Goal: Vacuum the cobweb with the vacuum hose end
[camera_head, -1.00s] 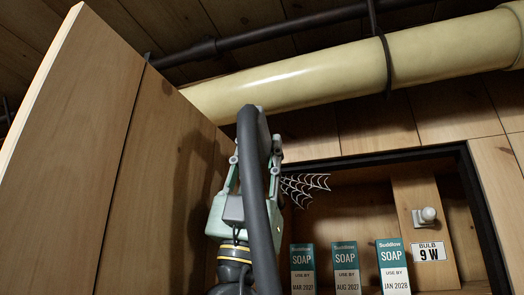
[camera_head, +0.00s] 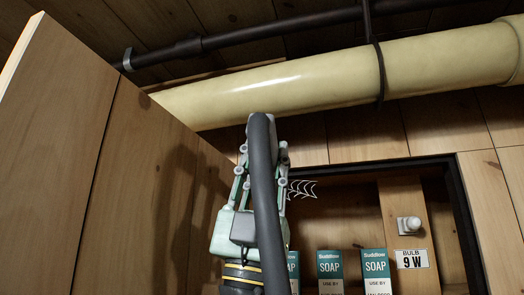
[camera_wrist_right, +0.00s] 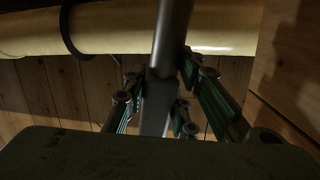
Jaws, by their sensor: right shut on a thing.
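The cobweb (camera_head: 302,188) is a pale web in the upper left corner of the wall cabinet. Only part of it shows in the head view, just right of my right gripper (camera_head: 262,160); the rest is hidden behind the gripper and hose. My right gripper is shut on the dark grey vacuum hose end (camera_head: 264,190), which points up in front of the cabinet. The hose end also shows between the fingers in the right wrist view (camera_wrist_right: 172,40). I cannot tell whether its tip touches the web. My left gripper is not in view.
An open wooden door (camera_head: 70,150) stands close on the left. A thick cream pipe (camera_head: 310,85) and a thin dark pipe (camera_head: 240,38) run above the cabinet.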

